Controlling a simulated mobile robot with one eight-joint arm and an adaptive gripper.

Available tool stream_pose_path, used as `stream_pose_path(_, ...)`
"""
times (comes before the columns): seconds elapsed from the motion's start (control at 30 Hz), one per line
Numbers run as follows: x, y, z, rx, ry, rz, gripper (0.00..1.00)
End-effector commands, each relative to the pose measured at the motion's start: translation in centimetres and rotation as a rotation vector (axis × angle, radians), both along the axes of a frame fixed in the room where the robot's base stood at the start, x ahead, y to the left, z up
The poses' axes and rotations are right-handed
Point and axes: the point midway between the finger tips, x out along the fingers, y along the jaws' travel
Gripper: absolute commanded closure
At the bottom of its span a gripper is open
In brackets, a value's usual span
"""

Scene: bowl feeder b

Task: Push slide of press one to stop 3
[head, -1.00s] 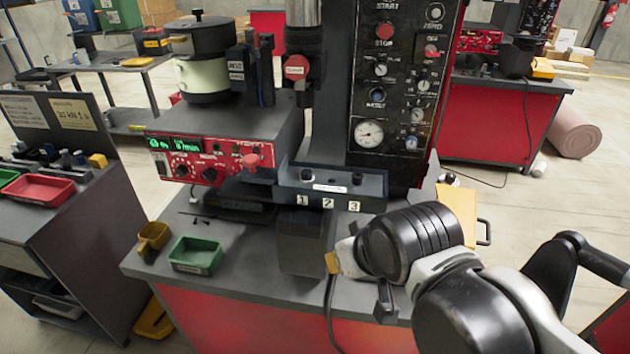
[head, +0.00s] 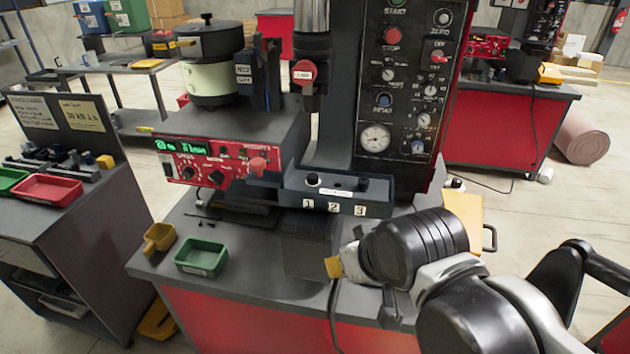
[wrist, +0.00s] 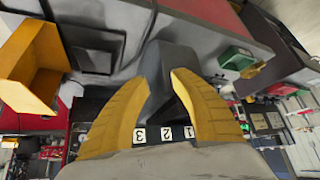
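Press one's dark stop bar (head: 290,199) carries white labels 1, 2 and 3 from left to right, with two black knobs on top. A dark block (head: 307,250) stands below the labels; I cannot tell for sure which part is the slide. My gripper (head: 333,267) is low in front of the press, just right of the dark block, with a yellow fingertip showing. In the wrist view, my gripper (wrist: 161,74) has its two yellow fingers apart with nothing clasped. The labels appear upside down between the finger bases, and the dark block (wrist: 172,65) shows beyond the fingertips.
A green tray (head: 201,257) and a yellow scoop-like bin (head: 159,238) stand on the bench left of the block. A red control box (head: 215,165) is at upper left. A tall black panel (head: 405,90) rises behind. A yellow box (head: 466,208) is at right.

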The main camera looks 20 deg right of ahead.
Motion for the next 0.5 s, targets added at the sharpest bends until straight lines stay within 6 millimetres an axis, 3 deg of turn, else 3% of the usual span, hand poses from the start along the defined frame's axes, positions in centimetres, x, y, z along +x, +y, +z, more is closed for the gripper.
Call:
stream_pose_path(0.3, 6.8, 4.5, 9.5, 0.044, -0.239, 0.15, 0.51)
stream_pose_path(0.5, 10.8, 7.7, 13.2, 0.069, -0.456, 0.232, 0.51)
